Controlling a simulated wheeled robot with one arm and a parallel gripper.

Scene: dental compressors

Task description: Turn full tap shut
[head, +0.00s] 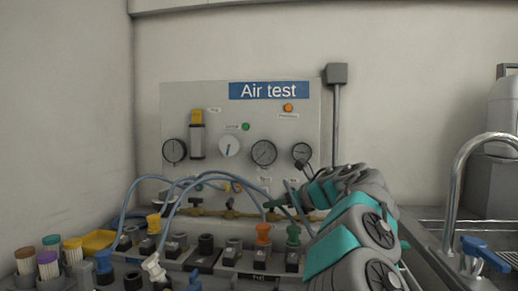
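A pale panel headed "Air test" (268,91) stands against the back wall. My arm reaches in from the lower right, and my gripper (306,192) is at the panel's lower right, close to the green handle. My wrist largely hides its fingers; I cannot tell whether they touch anything.
Blue hoses (140,184) arch in front of the panel. Below stand several coloured connectors, including an orange one (263,233), and brush-like pots (47,264) at left. A sink tap (462,190) with a blue handle stands at right.

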